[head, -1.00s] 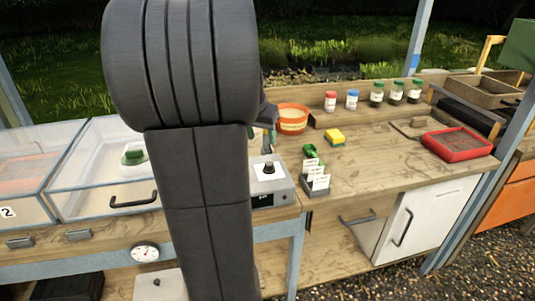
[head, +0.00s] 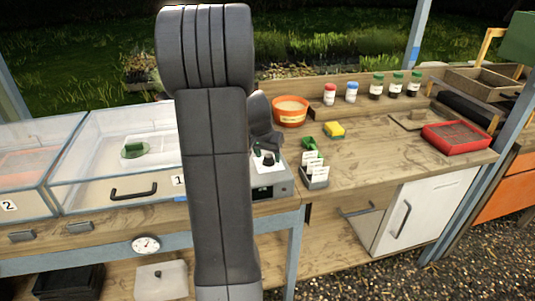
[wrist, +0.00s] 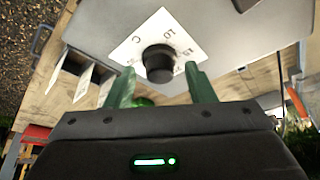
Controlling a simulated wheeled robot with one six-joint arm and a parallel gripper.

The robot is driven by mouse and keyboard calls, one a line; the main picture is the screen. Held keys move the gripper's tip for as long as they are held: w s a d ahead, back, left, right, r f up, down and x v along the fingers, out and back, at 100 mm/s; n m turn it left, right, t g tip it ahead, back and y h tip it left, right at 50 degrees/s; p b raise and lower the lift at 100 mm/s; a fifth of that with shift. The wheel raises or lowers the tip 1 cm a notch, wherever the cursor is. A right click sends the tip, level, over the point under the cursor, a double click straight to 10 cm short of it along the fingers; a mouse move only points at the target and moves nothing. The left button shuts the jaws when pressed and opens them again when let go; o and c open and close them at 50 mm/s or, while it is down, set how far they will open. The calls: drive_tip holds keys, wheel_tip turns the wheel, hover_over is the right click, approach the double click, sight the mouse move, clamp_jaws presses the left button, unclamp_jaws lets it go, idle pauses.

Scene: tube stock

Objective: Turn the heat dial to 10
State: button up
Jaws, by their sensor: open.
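The heat dial is a black round knob (wrist: 158,62) on a white marked plate (wrist: 190,37), on top of a grey control box (wrist: 235,25). The plate's marks appear rotated and small, and I cannot read the setting surely. In the head view the box (head: 272,186) stands at the bench's left section, right of my arm, with the dial (head: 268,159) on top. My gripper (wrist: 161,88) is open, with one green finger to each side of the knob in the wrist view. The fingers appear apart from it, with nothing held between them.
A label holder (head: 315,180) with white cards stands close right of the box. A clear-lidded propagator (head: 90,190) is on the left. My arm hides part of the bench.

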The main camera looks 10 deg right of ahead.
drive_tip(key=c, duration=1)
drive_tip(key=shift+o, duration=0.2)
